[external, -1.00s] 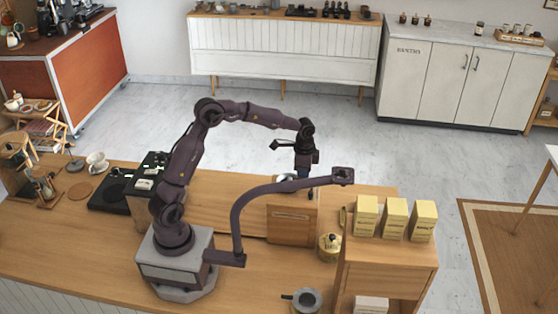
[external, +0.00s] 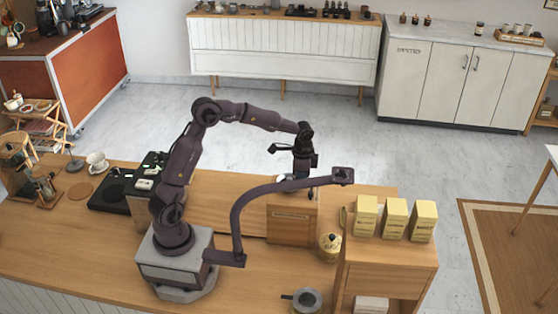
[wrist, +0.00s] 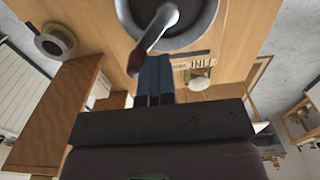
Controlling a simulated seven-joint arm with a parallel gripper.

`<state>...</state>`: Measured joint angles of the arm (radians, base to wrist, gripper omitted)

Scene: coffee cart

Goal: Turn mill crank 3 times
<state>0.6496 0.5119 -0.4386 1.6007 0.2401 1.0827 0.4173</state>
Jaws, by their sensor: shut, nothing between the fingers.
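The mill is a wooden box (external: 291,222) with a round metal bowl (external: 286,184) on top, standing on the counter right of my base. In the wrist view the dark bowl (wrist: 190,36) shows at the top, and the pale metal crank arm (wrist: 162,24) runs across it to a brown knob (wrist: 135,66) at the lower left. My gripper (wrist: 155,60) points down at the mill, with its blue fingers shut and empty. The fingertips are beside the knob, on its right in the wrist view; I cannot tell if they touch. In the external view my gripper (external: 300,180) hides the crank.
A shelf (external: 385,260) with three yellow packets (external: 395,219) stands right of the mill. A yellow jar (external: 329,247) stands between them. A grey pot (external: 306,300) is at the front edge. A black scale-like tray (external: 110,195) lies left of my base.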

